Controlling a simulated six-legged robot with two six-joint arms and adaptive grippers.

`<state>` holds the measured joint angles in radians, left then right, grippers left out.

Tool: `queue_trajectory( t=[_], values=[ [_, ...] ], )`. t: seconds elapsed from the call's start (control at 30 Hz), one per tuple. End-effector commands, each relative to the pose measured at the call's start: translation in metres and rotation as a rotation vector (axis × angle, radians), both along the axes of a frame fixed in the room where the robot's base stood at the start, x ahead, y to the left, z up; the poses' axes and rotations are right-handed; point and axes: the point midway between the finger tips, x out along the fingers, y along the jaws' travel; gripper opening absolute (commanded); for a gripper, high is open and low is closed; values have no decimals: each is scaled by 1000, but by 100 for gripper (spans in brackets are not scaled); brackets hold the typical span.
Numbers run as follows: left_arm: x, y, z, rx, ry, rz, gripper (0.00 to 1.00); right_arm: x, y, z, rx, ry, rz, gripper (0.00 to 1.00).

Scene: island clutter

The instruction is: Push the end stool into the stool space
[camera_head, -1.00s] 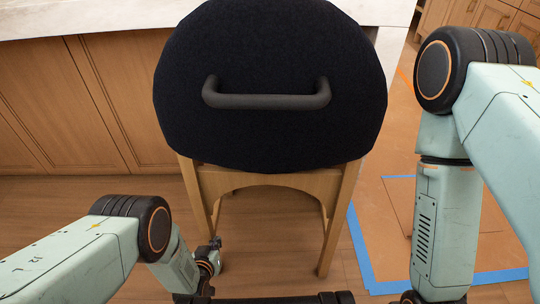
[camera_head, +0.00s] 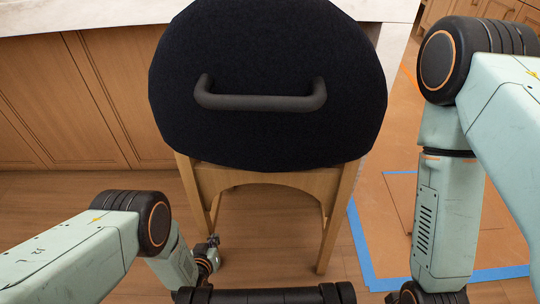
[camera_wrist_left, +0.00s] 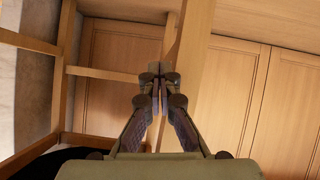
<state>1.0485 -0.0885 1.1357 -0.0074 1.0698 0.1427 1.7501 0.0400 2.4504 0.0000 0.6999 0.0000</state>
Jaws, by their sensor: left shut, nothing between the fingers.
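The stool (camera_head: 265,130) stands upright with its back toward me, in front of the island. It has a dark, rounded backrest with a grey handle (camera_head: 262,102) and light wooden legs. My left gripper (camera_head: 213,241) is low beside the stool's left leg; the head view does not show clearly whether they touch. In the left wrist view the left gripper (camera_wrist_left: 157,84) is shut and empty, with a wooden post (camera_wrist_left: 192,65) close behind its fingertips. My right gripper is out of view; only my right arm shows. The stool space is hidden behind the backrest.
The island has wooden panels (camera_head: 80,100) and a pale countertop (camera_head: 85,14). Blue tape (camera_head: 361,250) marks the floor to the right of the stool. Wooden cabinets (camera_head: 490,12) stand at the far right. Floor between the stool and the island's left panels is clear.

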Motion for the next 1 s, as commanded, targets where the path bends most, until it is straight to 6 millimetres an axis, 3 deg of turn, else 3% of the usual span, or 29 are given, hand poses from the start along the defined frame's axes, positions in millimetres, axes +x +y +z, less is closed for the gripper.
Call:
queue_trajectory(
  t=[0.5, 1.0],
  values=[
    [-35, -2, -1, -2, 6, -6, 0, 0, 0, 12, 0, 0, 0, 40],
    [-37, -3, -1, -2, 5, -7, 0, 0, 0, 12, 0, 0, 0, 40]
  ],
)
